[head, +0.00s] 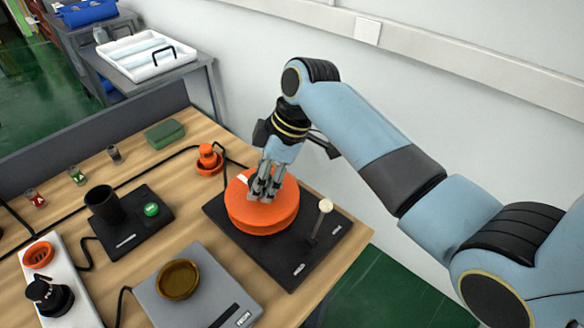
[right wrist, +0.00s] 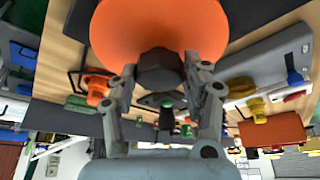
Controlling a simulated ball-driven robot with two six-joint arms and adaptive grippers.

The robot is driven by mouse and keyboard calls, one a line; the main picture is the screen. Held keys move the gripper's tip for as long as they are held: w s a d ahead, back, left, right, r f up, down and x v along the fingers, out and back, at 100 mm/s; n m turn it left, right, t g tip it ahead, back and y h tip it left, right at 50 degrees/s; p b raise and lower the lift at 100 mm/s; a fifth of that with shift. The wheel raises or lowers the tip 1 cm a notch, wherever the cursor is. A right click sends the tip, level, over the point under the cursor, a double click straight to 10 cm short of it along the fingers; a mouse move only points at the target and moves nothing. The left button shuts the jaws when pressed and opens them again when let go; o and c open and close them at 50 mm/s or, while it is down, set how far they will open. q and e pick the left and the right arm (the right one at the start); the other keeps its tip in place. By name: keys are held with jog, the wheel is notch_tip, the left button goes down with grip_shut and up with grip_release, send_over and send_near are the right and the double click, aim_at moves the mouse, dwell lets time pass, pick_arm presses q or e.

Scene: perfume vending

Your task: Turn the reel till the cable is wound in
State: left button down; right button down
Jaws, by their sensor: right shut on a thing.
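The orange reel (head: 262,220) sits on a black base plate (head: 292,271) near the table's right edge. My right gripper (head: 264,190) reaches down onto the top of the reel. In the right wrist view its two fingers are shut on the dark knob (right wrist: 160,72) of the orange reel (right wrist: 160,22). In the head view the fingers hide the knob. A dark cable (head: 232,160) runs behind the reel, near an orange plug-like piece (head: 207,155). How much cable is on the reel cannot be seen. My left gripper is not in view.
A white-tipped lever (head: 325,206) stands on the base plate, right of the reel. A grey scale-like box with a brown bowl (head: 178,280) is in front. A black cup (head: 103,204) stands at left. A green box (head: 165,133) lies behind. The wall is close behind my arm.

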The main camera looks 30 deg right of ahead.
jog(key=shift+m, duration=0.3)
jog(key=c, duration=0.6)
grip_release()
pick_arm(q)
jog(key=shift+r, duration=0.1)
pick_arm(e)
jog(key=v, duration=1.2)
jog(key=shift+s, duration=0.2)
